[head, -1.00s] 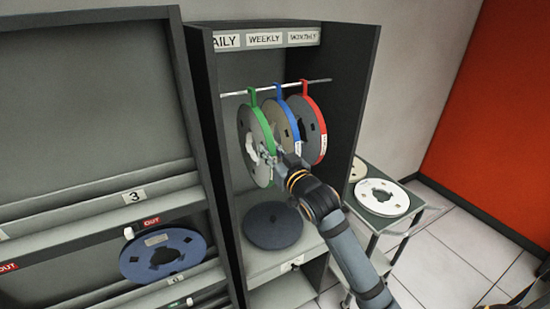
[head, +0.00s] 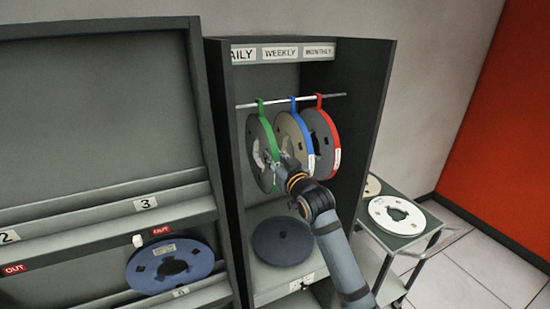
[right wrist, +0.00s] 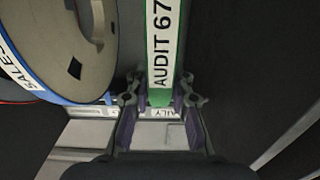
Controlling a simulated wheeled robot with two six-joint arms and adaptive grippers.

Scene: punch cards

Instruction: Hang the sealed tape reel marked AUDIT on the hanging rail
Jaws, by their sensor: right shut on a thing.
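The green-banded tape reel (head: 259,150) shows at the left of the hanging rail (head: 330,96). Its green hook meets the rail's line; I cannot tell whether the rail bears it. In the right wrist view its edge label (right wrist: 162,50) reads AUDIT 67. My right gripper (head: 277,165) is shut on this reel's edge, and its fingers (right wrist: 160,98) stand on both sides of the band. A blue-banded reel (head: 290,133) hangs just to the right, with SALES on its band in the right wrist view (right wrist: 35,84). My left gripper is not in view.
A red-banded reel (head: 320,140) hangs farthest right. A dark reel (head: 283,242) lies on the cabinet shelf below. A blue reel (head: 170,266) stands in the left rack. A trolley (head: 412,240) with pale reels stands at the right. The cabinet's side walls close in the rail.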

